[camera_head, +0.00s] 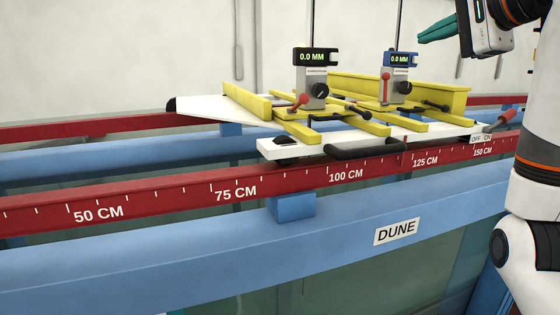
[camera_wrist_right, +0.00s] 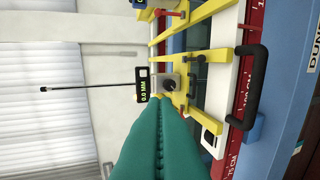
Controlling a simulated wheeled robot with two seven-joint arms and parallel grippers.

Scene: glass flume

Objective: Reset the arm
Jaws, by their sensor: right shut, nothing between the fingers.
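My right gripper (camera_head: 437,32) is at the top right of the head view, raised above and right of the carriage. Its teal fingers are closed together with nothing between them. In the right wrist view the teal fingers (camera_wrist_right: 158,140) point toward the carriage, apart from it. My right arm's white and black links run down the right edge of the head view. My left gripper is not in view.
A white carriage (camera_head: 215,108) with yellow bars rides on red scaled rails (camera_head: 150,196) above a blue flume beam (camera_head: 130,257). Two gauges, black (camera_head: 315,57) and blue (camera_head: 400,59), read 0.0 MM. A black handle (camera_head: 362,150) and a switch labelled OFF/ON (camera_head: 481,138) are at the front.

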